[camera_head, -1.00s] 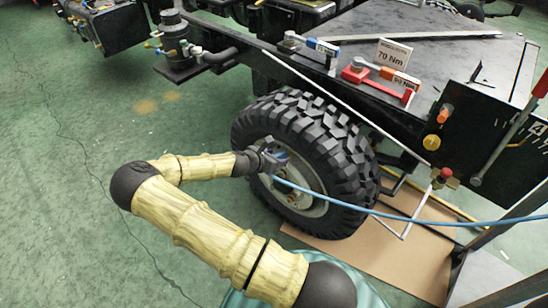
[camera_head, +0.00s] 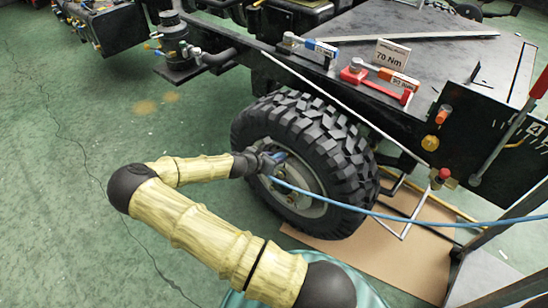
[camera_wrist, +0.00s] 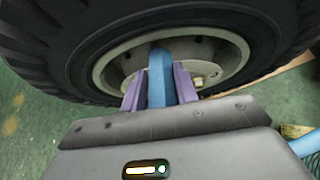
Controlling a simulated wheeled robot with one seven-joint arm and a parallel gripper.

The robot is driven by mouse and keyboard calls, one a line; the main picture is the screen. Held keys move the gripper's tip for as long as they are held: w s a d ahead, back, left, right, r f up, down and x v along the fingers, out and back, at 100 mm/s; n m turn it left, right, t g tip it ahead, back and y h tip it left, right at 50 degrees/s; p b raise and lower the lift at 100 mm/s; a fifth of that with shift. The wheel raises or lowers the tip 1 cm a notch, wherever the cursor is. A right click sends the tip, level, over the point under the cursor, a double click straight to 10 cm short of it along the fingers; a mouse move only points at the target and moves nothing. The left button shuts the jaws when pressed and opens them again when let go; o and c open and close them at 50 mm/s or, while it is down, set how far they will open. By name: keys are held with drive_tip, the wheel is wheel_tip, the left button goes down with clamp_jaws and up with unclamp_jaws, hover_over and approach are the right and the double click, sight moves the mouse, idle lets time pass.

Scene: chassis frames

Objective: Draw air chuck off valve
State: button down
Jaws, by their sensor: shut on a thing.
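My gripper (camera_head: 275,158) is at the hub of the wheel (camera_head: 300,150), in front of its grey rim. In the wrist view my gripper's two purple fingers (camera_wrist: 158,90) are shut on the blue air chuck (camera_wrist: 157,75). The chuck points toward the wheel rim (camera_wrist: 220,55). Its far end lies against the dark rim opening, and I cannot tell whether it touches the valve. The valve itself is hidden or too small to make out. The blue hose (camera_head: 400,215) runs from the gripper to the right edge in the head view.
A brass fitting with a red knob (camera_head: 443,177) is at the right. Cardboard (camera_head: 400,260) lies beneath. Green floor at left is clear.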

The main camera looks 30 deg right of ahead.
drive_tip(key=shift+p+v, duration=1.6)
drive_tip(key=shift+v, duration=0.65)
drive_tip(key=p+v, duration=0.4)
drive_tip(key=v, duration=0.2)
drive_tip(key=shift+p, duration=0.35)
